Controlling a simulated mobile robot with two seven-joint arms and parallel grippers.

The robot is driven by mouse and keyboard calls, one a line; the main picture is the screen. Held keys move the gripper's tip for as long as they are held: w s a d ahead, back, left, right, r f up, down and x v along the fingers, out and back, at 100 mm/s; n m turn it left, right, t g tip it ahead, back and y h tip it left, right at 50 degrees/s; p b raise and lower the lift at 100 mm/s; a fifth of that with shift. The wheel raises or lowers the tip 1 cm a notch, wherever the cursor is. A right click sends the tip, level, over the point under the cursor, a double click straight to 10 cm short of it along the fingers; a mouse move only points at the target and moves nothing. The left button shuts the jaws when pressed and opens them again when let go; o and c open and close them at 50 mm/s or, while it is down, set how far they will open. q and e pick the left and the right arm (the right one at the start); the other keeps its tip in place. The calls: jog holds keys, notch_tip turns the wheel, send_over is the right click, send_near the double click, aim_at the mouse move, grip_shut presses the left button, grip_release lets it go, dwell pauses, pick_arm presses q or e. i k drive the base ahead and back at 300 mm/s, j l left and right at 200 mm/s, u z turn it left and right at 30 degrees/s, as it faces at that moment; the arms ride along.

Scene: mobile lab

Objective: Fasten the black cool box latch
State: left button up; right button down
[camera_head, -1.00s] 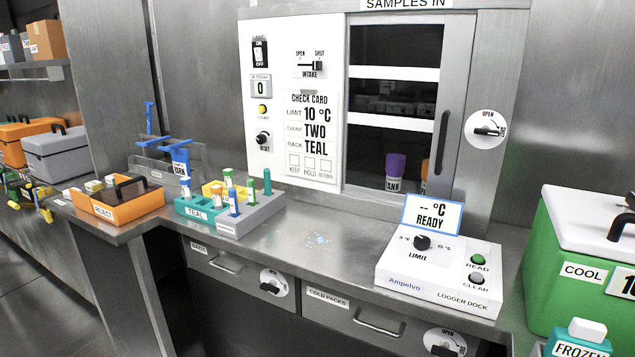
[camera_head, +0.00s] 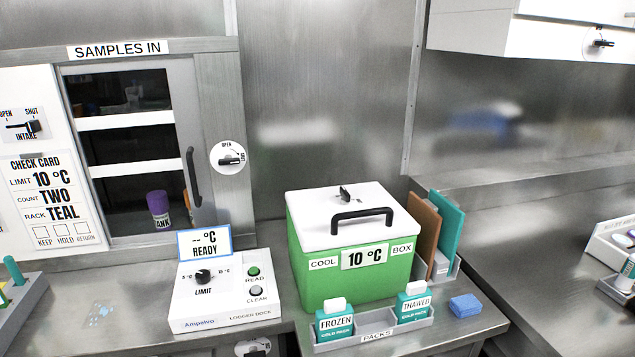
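The cool box (camera_head: 350,245) is green with a white lid (camera_head: 320,213) and stands on the counter right of the logger dock. The lid lies down on the box and carries a black bar handle (camera_head: 362,214). The small black latch (camera_head: 345,193) sits on the lid behind the handle. Its exact setting is too small to tell. A "10 °C" label is on the front of the box. Neither of my grippers is in view.
The logger dock (camera_head: 222,292) stands left of the box. A packs tray (camera_head: 376,337) with frozen (camera_head: 335,322) and thawed (camera_head: 413,304) cold packs stands in front. A blue sponge (camera_head: 465,305) and a file holder with clipboards (camera_head: 437,235) are to the right.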

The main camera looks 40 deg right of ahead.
aim_at(347, 198)
jog(key=z, duration=1.3)
